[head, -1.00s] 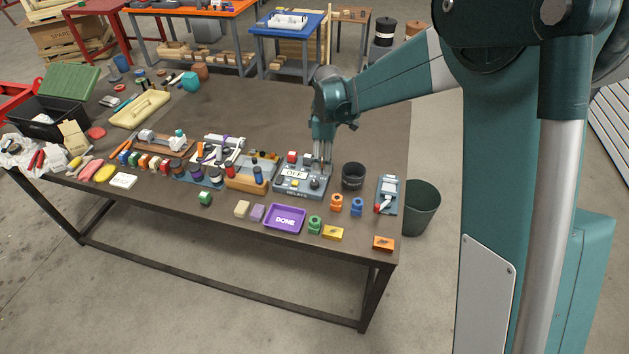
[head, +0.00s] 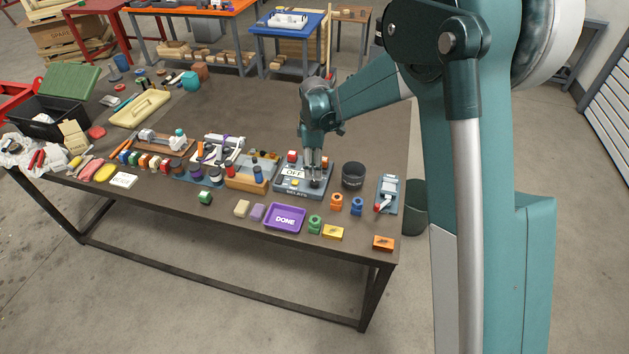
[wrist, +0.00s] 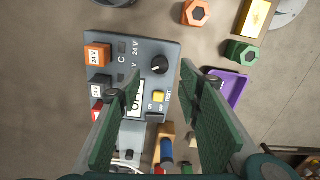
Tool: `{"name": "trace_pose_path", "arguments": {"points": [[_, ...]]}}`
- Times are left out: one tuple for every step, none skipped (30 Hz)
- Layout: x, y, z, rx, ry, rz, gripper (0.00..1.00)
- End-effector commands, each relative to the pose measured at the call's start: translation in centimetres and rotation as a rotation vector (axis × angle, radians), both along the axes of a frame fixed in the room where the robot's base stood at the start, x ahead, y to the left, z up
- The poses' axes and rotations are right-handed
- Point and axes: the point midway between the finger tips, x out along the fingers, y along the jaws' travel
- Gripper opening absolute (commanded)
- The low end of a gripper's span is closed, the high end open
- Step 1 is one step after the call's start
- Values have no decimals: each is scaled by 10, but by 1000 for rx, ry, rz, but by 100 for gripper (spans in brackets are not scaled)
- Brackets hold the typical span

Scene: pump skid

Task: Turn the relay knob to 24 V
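The grey relay panel (head: 290,195) stands near the table's front edge, with an OFF plate (head: 293,174) on it. In the wrist view the round black relay knob (wrist: 160,64) shows on the panel, with a small pale mark whose direction I cannot read surely. My gripper (wrist: 161,70) is open, one finger on each side of the knob in this view, with no contact visible. In the head view my gripper (head: 314,174) points down over the panel's right part and mostly hides the knob.
A dark cup (head: 353,176) stands just right of the panel. A purple DONE tray (head: 286,218) lies in front. The table behind the panel is clear.

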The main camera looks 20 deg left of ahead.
Motion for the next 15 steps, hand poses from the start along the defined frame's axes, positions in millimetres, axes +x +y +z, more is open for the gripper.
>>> {"name": "trace_pose_path", "arguments": {"points": [[0,0,-4,0,0,0,35],[0,0,-7,0,0,0,35],[0,0,-11,0,0,0,35],[0,0,-14,0,0,0,35],[0,0,-17,0,0,0,35],[0,0,-22,0,0,0,35],[0,0,-26,0,0,0,35],[0,0,-30,0,0,0,35],[0,0,-34,0,0,0,35],[0,0,-38,0,0,0,35],[0,0,-42,0,0,0,35],[0,0,-46,0,0,0,35],[0,0,-50,0,0,0,35],[0,0,-53,0,0,0,35],[0,0,-57,0,0,0,35]]}}
